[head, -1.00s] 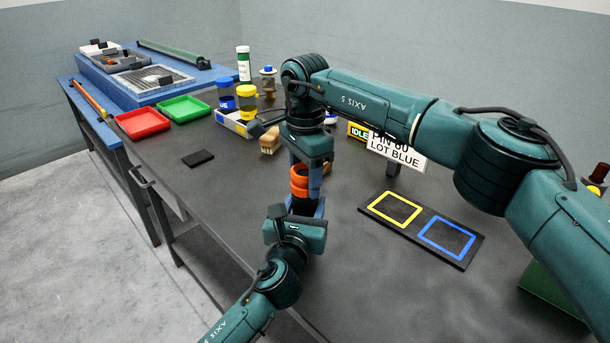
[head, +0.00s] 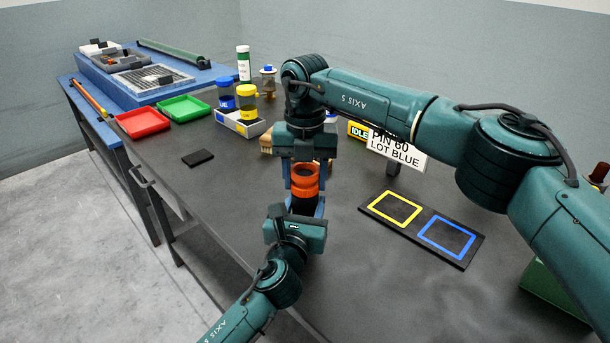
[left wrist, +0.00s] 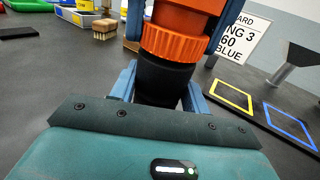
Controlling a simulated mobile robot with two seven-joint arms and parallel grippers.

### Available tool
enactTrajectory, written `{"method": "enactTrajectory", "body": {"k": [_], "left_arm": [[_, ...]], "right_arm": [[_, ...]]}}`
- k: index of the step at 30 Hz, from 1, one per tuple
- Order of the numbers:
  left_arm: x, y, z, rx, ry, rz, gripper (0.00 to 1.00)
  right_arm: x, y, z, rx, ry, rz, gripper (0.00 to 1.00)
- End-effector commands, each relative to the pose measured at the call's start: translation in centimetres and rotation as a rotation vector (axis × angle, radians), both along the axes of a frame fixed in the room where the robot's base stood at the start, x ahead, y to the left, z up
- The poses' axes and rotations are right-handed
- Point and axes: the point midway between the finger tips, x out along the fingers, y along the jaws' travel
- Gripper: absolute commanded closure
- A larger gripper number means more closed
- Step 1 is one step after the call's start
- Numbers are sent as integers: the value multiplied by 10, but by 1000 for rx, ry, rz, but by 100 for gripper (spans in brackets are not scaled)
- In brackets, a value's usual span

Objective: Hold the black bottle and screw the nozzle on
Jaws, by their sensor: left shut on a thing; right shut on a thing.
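The black bottle (head: 303,206) stands upright between the fingers of my left gripper (head: 306,208), which is shut on it. In the left wrist view the dark bottle (left wrist: 165,80) shows between the blue fingers. The orange nozzle (head: 305,183) sits directly above the bottle, in line with it. Its ribbed collar (left wrist: 174,44) meets the bottle's top in the left wrist view; how far the threads engage is hidden. My right gripper (head: 305,166) points down from above and is shut on the nozzle's upper part.
A black plate (head: 407,226) with yellow and blue outlines lies at right. A sign (head: 396,149) stands behind it. A brush (head: 266,143) is partly hidden behind my right gripper. Red (head: 142,123) and green (head: 184,108) trays stand at back left.

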Motion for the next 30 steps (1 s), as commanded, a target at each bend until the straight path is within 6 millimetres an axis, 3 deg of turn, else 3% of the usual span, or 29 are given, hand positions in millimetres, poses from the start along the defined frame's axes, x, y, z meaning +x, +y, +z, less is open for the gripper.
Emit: {"method": "enactTrajectory", "body": {"k": [4, 5, 13, 23, 30], "left_arm": [[0, 0, -1, 0, 1, 1, 100], [0, 0, -1, 0, 1, 1, 100], [0, 0, -1, 0, 1, 1, 100], [0, 0, -1, 1, 1, 1, 100], [0, 0, -1, 1, 1, 1, 100]], "right_arm": [[0, 0, 0, 0, 0, 6, 79], [0, 0, 0, 0, 0, 6, 50], [0, 0, 0, 0, 0, 8, 28], [0, 0, 5, 0, -1, 8, 26], [1, 0, 46, 1, -4, 6, 26]]}}
